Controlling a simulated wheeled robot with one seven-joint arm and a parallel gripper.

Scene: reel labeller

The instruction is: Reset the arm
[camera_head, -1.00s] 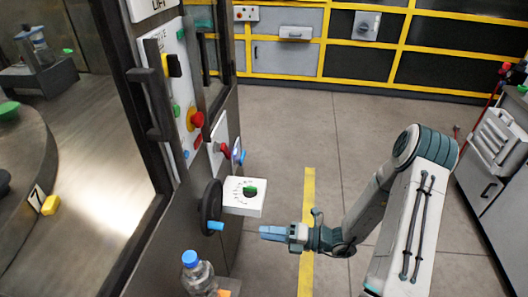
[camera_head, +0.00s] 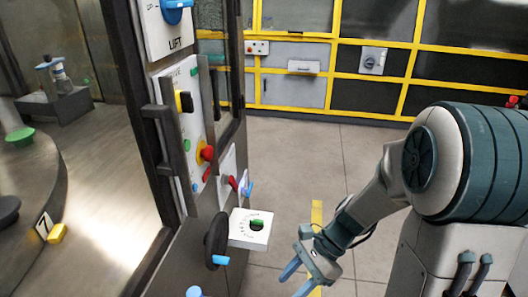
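My gripper (camera_head: 295,278) is at the lower middle of the head view, pointing down and to the left. Its two blue fingers are apart with nothing between them. My arm comes in from the right, with a large teal and white joint close to the camera. The gripper is in free air to the right of and below a white box with a green-pointer dial (camera_head: 251,230), and does not appear to touch it.
A machine panel with a red button (camera_head: 205,151) stands left of the arm. Below it is a black handwheel (camera_head: 216,240) with a blue knob. A blue bottle cap (camera_head: 195,292) shows at the bottom edge. The floor behind the arm is clear up to yellow-framed cabinets (camera_head: 290,90).

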